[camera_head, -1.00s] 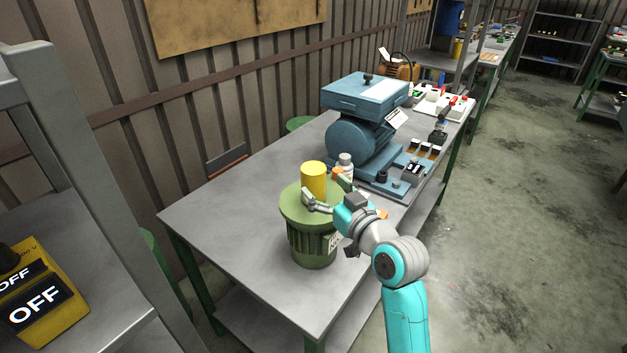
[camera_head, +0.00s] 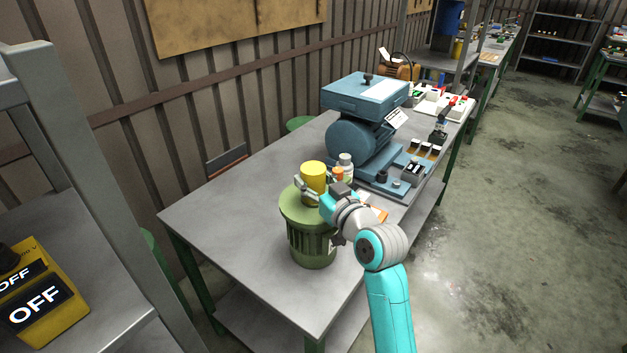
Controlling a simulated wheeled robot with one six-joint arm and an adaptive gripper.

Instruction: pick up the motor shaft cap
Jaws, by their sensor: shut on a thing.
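The motor shaft cap, a yellow cylinder (camera_head: 314,171), stands above the flat top of the green ribbed motor housing (camera_head: 300,212). I cannot tell whether its base still touches the housing. My gripper (camera_head: 310,189) comes in from the right and is shut on the cap, with a grey finger showing at the cap's left side. The other finger is largely hidden by the wrist. The cap looks nearly upright.
The grey table (camera_head: 230,225) is clear left of the housing. A blue machine (camera_head: 358,140), a white bottle (camera_head: 345,166) and an orange-topped item (camera_head: 338,173) stand behind. A yellow OFF box (camera_head: 45,300) sits on the left shelf.

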